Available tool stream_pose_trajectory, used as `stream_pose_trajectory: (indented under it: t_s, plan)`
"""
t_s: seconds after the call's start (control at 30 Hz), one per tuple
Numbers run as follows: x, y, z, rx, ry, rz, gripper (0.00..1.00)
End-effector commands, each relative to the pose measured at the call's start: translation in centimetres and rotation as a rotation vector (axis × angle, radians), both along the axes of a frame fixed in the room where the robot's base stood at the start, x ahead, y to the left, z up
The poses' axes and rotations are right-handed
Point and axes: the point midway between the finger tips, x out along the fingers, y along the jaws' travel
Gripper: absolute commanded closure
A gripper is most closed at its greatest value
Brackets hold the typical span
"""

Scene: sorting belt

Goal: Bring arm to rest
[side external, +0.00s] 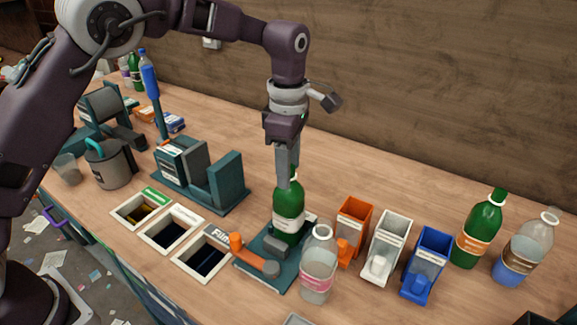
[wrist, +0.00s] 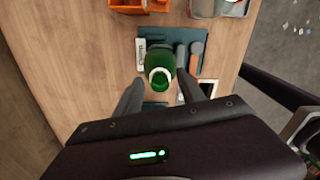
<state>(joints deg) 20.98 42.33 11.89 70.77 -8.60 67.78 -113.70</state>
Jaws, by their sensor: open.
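My gripper (side external: 288,168) points straight down above and around the top of a green bottle (side external: 288,212). The bottle stands upright on a teal fixture (side external: 262,262) with an orange-ended handle. In the wrist view my gripper (wrist: 158,90) shows its two fingers spread apart. The white-ringed mouth of the green bottle (wrist: 160,78) is near the fingertips, with a gap at each side. The fingers partly hide the bottle's neck in the side view.
A clear bottle (side external: 319,265) stands close to the fixture. Orange (side external: 353,225), white (side external: 385,247) and blue (side external: 428,265) bins are to the right, then two more bottles. Three openings (side external: 172,229) are in the table at left. The back-right tabletop is clear.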

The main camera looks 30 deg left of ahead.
Motion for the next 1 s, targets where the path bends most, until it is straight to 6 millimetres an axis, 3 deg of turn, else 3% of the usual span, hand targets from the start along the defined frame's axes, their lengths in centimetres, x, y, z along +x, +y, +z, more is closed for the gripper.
stream_pose_trajectory:
  t_s: [0.2, 0.37, 0.47, 0.57, 0.7, 0.8, 0.9, 1.0]
  plan:
    - [0.1, -0.1, 4.4, -0.001, -0.007, -0.001, 0.53]
    - [0.0, 0.1, 6.6, -0.003, -0.005, -0.008, 0.53]
    - [-1.4, 1.7, 9.4, -0.025, -0.035, -0.105, 0.53]
    - [-5.5, 4.8, 13.7, -0.050, -0.117, -0.361, 0.53]
    - [-14.4, 8.7, 17.2, 0.006, -0.263, -0.836, 0.53]
    - [-20.9, 10.4, 16.9, 0.121, -0.343, -1.177, 0.53]
    - [-26.1, 11.4, 15.0, 0.261, -0.372, -1.464, 0.53]
    - [-29.3, 12.0, 12.8, 0.376, -0.366, -1.661, 0.53]
